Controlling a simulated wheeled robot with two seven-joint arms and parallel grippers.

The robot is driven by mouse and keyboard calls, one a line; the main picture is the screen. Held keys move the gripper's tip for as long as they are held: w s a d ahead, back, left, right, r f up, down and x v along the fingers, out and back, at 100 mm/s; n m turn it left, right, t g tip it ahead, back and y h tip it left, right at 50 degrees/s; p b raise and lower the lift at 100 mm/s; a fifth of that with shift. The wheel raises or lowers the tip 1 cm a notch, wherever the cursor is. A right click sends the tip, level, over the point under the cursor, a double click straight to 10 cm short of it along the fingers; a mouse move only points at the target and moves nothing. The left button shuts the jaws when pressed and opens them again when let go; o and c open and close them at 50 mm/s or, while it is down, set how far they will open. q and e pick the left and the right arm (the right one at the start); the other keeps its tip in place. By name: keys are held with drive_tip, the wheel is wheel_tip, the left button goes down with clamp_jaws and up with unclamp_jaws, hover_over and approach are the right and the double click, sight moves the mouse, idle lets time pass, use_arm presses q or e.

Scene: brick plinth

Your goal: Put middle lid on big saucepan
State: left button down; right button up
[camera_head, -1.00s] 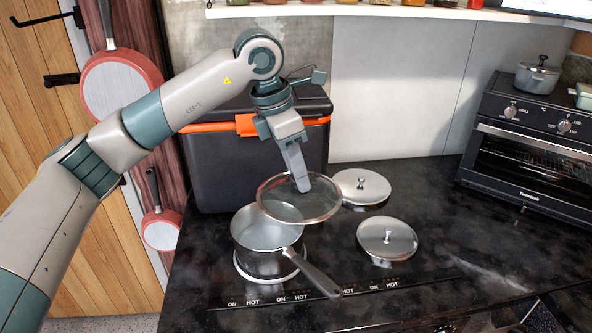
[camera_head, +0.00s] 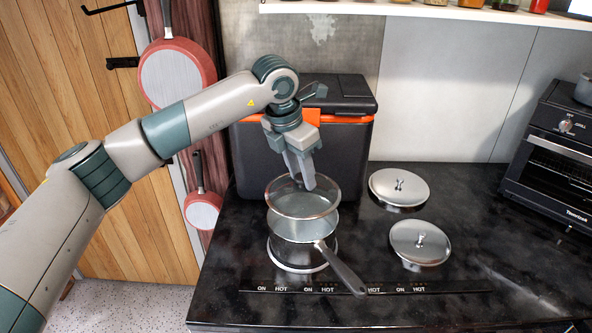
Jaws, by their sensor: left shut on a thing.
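The big saucepan (camera_head: 303,254) stands on the hob, its dark handle pointing to the lower right. My left gripper (camera_head: 304,184) is shut on a glass lid with a metal rim (camera_head: 303,214) and holds it above the saucepan. In this view the lid overlaps the far part of the saucepan's opening and looks apart from it; the exact gap cannot be told. The lid's knob is hidden by the fingers. Two metal lids, one farther back (camera_head: 399,188) and one nearer (camera_head: 420,243), lie to the right. My right gripper is not in view.
A black box with orange trim (camera_head: 348,150) stands close behind the saucepan and my left gripper. A toaster oven (camera_head: 560,150) stands at the right. The dark counter (camera_head: 490,220) is clear between the lids and the oven.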

sight(302, 186)
use_arm(q)
drive_tip(key=shift+f, duration=0.15)
drive_tip(key=shift+f, duration=1.75)
drive_tip(key=shift+b, duration=0.6)
drive_tip(key=shift+b, duration=0.5)
idle(0.3)
drive_tip(key=shift+f, duration=0.15)
